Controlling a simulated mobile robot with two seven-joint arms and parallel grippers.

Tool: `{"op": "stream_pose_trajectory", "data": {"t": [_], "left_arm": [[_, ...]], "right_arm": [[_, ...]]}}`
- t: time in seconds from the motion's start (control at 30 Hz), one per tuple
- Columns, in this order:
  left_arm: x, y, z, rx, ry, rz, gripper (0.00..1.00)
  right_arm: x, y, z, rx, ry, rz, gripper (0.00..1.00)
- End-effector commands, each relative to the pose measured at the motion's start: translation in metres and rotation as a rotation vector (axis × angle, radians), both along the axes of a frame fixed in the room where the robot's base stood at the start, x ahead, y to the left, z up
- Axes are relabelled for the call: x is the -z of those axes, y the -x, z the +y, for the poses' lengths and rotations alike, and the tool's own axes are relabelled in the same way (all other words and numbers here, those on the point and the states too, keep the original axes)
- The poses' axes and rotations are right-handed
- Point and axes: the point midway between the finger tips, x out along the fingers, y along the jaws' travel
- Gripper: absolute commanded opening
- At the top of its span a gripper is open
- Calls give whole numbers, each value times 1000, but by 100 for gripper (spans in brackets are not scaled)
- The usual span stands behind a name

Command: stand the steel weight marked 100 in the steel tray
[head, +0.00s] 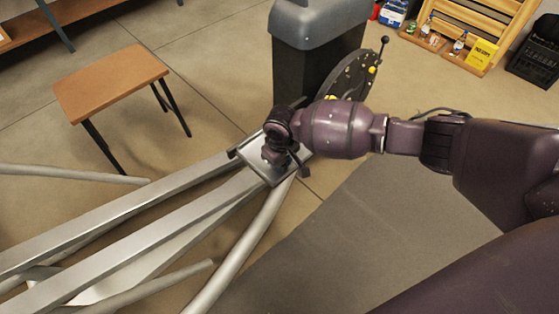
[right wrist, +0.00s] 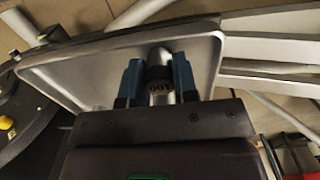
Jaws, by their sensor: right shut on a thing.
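The steel tray (head: 251,157) sits on the end of the pale metal beams in the middle of the head view. In the right wrist view the tray (right wrist: 85,72) fills the space beyond my fingers. My right gripper (head: 275,158) is over the tray. In the right wrist view its blue fingers (right wrist: 158,80) are shut on the steel weight (right wrist: 160,72), with the 100 mark showing on its dark end. I cannot tell whether the weight touches the tray floor. The weight is hidden behind my gripper in the head view. My left gripper is not in view.
A grey bin (head: 305,60) stands behind the tray, with a dark round plate (head: 352,78) beside it. A small wooden table (head: 110,82) is at the left. A wooden rack (head: 465,30) holds small items at the back right. Long metal beams (head: 110,235) run to lower left.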

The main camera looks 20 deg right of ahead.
Motion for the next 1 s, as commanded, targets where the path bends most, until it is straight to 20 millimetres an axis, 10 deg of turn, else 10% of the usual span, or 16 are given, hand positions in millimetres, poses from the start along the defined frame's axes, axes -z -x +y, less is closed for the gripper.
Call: {"op": "stream_pose_trajectory", "data": {"t": [0.27, 0.3, 0.43, 0.77, 1.0], "left_arm": [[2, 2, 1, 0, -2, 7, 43], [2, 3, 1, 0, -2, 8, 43], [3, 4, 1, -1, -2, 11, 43], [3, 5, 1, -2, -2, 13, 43], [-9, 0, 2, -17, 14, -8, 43]], "right_arm": [[1, -1, 0, 1, -1, -2, 0], [1, -1, 0, 1, -1, -2, 32], [1, -1, 0, 1, -1, -2, 52], [-2, -1, 0, 0, 0, -3, 53], [-39, -4, 0, 1, -2, -13, 53]]}}
